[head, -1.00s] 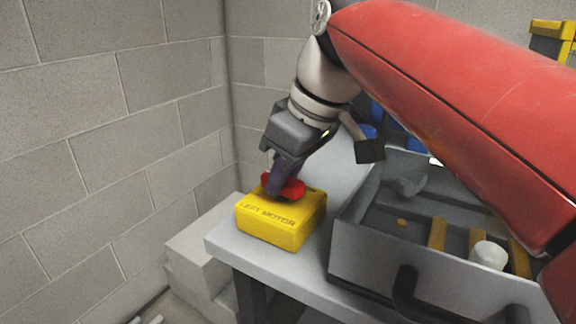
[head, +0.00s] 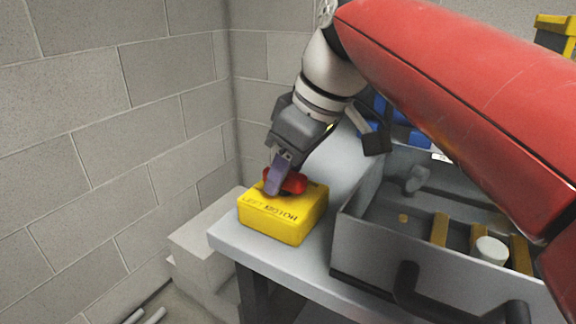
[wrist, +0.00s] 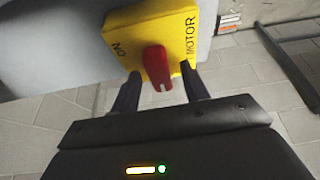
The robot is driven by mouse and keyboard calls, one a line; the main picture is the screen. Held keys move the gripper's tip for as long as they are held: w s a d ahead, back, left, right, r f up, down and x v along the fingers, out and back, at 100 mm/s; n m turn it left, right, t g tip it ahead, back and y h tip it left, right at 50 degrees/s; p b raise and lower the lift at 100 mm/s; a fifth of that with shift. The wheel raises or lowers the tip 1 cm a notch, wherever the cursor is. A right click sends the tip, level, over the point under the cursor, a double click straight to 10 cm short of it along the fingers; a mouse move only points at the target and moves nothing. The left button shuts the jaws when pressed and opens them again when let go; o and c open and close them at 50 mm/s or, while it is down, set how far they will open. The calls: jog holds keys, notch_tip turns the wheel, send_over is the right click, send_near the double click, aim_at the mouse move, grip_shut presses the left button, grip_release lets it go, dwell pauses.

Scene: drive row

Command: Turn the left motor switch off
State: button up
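A yellow switch box (head: 283,220) sits on the corner of the grey bench, with dark lettering on it. Its red knob (head: 291,181) is on top; in the wrist view the knob (wrist: 157,67) has a white mark on the end nearest my gripper. The words ON and MOTOR show on the box in the wrist view (wrist: 178,30). My gripper (head: 276,183) is at the knob, pointing down at a tilt. In the wrist view its fingers (wrist: 160,80) are open, one either side of the knob, with gaps showing. Contact is not clear.
A grey open tray (head: 388,235) with a white cylinder (head: 491,250) and yellow-brown strips stands right of the box on the bench (head: 228,242). A block wall (head: 90,150) is close on the left. Blue things lie behind my arm.

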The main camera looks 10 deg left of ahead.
jog(key=p+v, duration=0.1)
jog(key=v, duration=0.6)
jog(key=shift+d+r, duration=0.15)
jog(key=shift+r, duration=0.2)
